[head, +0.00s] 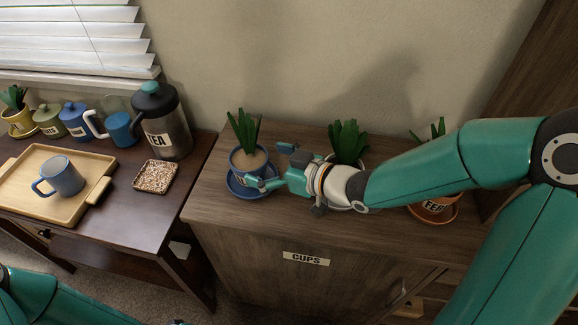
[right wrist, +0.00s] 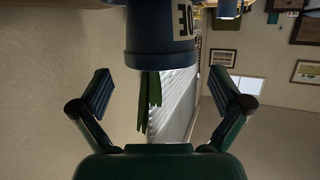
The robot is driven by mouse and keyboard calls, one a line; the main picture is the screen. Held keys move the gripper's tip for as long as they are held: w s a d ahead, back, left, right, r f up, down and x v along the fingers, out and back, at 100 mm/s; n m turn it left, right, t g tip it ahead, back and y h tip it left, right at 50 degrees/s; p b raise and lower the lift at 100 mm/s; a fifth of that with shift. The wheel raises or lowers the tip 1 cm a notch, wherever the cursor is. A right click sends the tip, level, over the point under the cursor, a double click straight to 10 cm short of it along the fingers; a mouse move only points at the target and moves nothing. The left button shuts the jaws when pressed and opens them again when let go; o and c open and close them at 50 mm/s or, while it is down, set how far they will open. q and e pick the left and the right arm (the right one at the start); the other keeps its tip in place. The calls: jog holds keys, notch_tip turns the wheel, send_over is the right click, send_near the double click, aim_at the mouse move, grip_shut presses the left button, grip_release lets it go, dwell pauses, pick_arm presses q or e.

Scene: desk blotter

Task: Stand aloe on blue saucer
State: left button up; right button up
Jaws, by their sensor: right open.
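The aloe (head: 247,158) is a green spiky plant in a blue pot. It stands upright on the blue saucer (head: 235,190) at the left end of the cabinet top. My right gripper (head: 268,166) is open just right of the pot, with one finger overlapping the saucer's right side in the picture. In the right wrist view the pot (right wrist: 160,38) appears upside down, beyond and between the spread fingers, with part of its label showing. Nothing is held. Of my left arm, only links and a tiny tip show at the bottom edge.
A second plant (head: 347,140) stands behind my right wrist. A third plant on an orange saucer (head: 434,212) is partly hidden by my right arm. The darker table at left holds a tray (head: 45,205) with a blue mug, a speckled square coaster (head: 156,177), a tea press (head: 165,125) and canisters.

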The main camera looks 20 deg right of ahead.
jog(key=v, duration=0.6)
jog(key=shift+s+d, duration=0.2)
jog(key=shift+s, duration=0.1)
jog(key=shift+r, duration=0.2)
